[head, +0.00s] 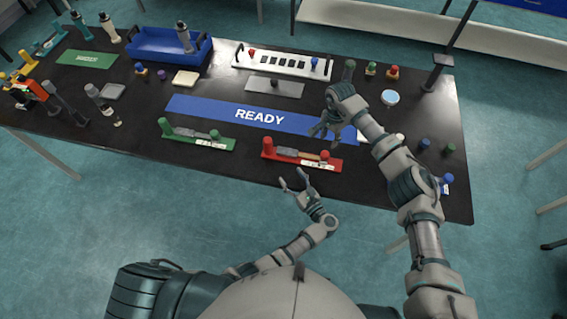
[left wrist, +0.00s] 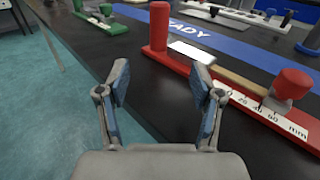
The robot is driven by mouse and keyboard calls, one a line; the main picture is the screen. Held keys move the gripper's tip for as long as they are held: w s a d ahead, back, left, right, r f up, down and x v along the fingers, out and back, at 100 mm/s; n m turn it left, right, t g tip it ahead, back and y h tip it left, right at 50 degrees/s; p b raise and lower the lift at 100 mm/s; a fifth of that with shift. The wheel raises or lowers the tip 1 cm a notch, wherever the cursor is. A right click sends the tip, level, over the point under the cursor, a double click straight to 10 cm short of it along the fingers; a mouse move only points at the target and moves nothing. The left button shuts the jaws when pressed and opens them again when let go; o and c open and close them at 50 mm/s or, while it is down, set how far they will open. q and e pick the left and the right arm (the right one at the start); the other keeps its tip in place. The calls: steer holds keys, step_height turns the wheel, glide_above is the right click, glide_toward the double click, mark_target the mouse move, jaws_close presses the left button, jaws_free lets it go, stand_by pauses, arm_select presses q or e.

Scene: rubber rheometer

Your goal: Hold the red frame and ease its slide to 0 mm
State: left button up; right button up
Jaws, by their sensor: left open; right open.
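The red frame (head: 331,167) lies on the black table near its front edge, with an upright red post (head: 267,146) at its left end. Its slide carries a red knob (head: 324,155) near the right end, beside a white mm scale. In the left wrist view the post (left wrist: 159,28), the knob (left wrist: 291,84) and the scale (left wrist: 262,108) show; the exact reading is unclear. My left gripper (head: 294,182) is open and empty, just in front of the frame, apart from it. My right gripper (head: 322,130) is open above the blue READY strip, behind the frame.
A similar green frame (head: 200,141) lies to the left. The blue READY strip (head: 210,109) runs behind both frames. A white rack (head: 283,62), a blue bin (head: 152,46) and several small knobbed parts stand further back. Dark knobs (head: 424,144) stand at the right.

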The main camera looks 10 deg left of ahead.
mark_target(271, 148)
arm_select(q)
steer(key=x, duration=1.7)
steer(key=shift+s, duration=0.1)
